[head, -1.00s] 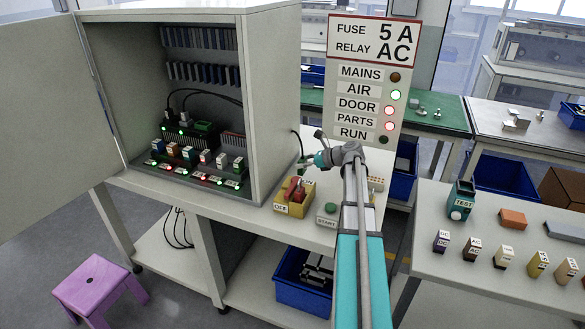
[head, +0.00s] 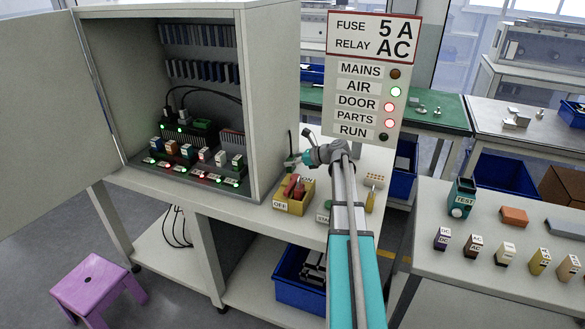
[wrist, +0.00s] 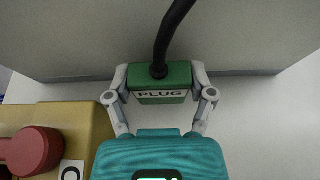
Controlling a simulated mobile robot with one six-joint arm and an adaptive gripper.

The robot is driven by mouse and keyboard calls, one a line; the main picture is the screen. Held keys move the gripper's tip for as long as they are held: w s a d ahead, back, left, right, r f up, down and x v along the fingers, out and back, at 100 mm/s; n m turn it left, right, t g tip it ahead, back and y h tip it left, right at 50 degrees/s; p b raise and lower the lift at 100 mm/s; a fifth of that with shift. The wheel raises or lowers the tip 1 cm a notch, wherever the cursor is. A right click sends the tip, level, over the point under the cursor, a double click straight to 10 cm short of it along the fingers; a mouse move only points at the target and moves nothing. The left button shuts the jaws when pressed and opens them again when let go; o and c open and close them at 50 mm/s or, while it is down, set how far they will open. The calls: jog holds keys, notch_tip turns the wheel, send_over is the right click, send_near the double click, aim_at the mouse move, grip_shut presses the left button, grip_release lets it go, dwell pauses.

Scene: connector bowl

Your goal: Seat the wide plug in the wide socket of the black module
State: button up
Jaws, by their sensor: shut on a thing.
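My gripper (wrist: 160,97) is shut on a green plug (wrist: 172,77) labelled PLUG, with a thick black cable rising from it. In the head view my gripper (head: 296,161) is outside the cabinet, beside its right wall, above the bench top. The plug is small and partly hidden there. The black module (head: 203,133) stands inside the open cabinet, with a row of green lights and black cables at its top. Its sockets are too small to make out. The cabinet's right wall stands between my gripper and the module.
The cabinet's right wall (head: 257,95) is close to the plug. A yellow switch box (head: 294,206) with a red handle stands below my gripper. Coloured relays (head: 188,152) stand in front of the module. The cabinet door (head: 50,90) is wide open at left.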

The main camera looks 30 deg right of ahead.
jog(key=shift+f+b, duration=0.85)
jog(key=shift+f, duration=0.3)
jog(key=o, duration=1.1)
jog(key=shift+f, duration=0.1)
jog(key=shift+r, duration=0.2)
jog(key=shift+s+d+r, duration=0.1)
jog(key=shift+s+d, duration=0.05)
jog(key=shift+s, duration=0.1)
jog(key=p+v, duration=0.4)
jog(key=v, duration=0.5)
jog(key=shift+s+d+r, duration=0.2)
jog(key=shift+s, duration=0.05)
jog(key=shift+p+v, duration=0.35)
jog(key=shift+v, duration=0.5)
